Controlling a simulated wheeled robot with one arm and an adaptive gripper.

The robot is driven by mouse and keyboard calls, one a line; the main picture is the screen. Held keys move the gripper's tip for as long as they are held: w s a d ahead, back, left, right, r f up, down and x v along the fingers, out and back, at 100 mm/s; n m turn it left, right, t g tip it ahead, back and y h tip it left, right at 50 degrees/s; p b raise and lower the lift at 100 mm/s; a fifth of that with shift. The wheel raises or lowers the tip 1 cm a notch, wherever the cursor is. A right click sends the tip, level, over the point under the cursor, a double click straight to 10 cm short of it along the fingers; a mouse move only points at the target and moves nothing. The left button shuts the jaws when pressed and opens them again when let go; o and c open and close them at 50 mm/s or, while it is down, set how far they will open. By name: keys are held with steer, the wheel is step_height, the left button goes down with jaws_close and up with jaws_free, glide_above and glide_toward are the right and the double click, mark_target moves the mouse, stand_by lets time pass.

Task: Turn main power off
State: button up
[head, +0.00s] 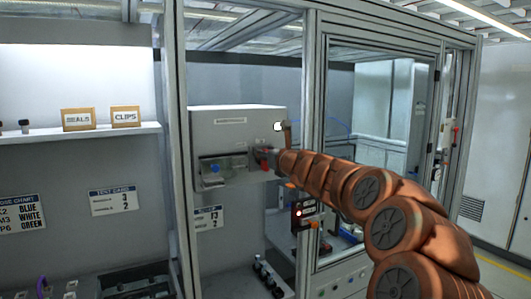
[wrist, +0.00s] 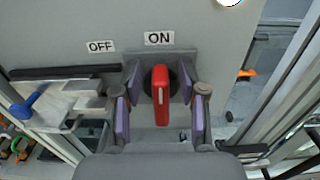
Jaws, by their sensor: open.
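The main power switch has a red handle (wrist: 159,108) on a grey plate, seen in the wrist view. The handle stands nearly vertical, below the ON label (wrist: 159,38). The OFF label (wrist: 101,46) is up and to its left. My gripper (wrist: 160,98) is open, with one purple-padded finger on each side of the handle. Gaps show between the pads and the handle. In the head view my gripper (head: 266,157) is at the right part of the light grey box (head: 235,125), and the handle is mostly hidden there.
A metal latch with a blue knob (wrist: 31,99) lies left of the switch; it also shows in the head view (head: 213,170). Frame posts (head: 312,110) stand close to my arm. A small black box with a red light (head: 299,213) hangs below it.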

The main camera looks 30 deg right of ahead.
mark_target(253, 160)
steer(key=shift+c, duration=0.2)
jaws_close()
steer(key=shift+f, duration=0.1)
steer(key=n+b, duration=0.2)
steer(key=n, duration=0.2)
steer(key=a+f+n+b, duration=0.1)
steer(key=n+b, duration=0.1)
steer(key=n, duration=0.2)
steer(key=a+f+n+b, duration=0.1)
steer(key=n+b, duration=0.1)
steer(key=n, duration=0.3)
steer(key=shift+w+a+b, duration=0.1)
steer(key=shift+a+b, duration=0.1)
steer(key=shift+b, duration=0.2)
steer(key=n+b, duration=0.1)
steer(key=n, duration=0.1)
steer(key=n+b, duration=0.2)
steer(key=shift+a+f, duration=0.1)
steer(key=shift+f, duration=0.25)
steer(key=shift+n+b, duration=0.4)
steer(key=shift+n, duration=0.1)
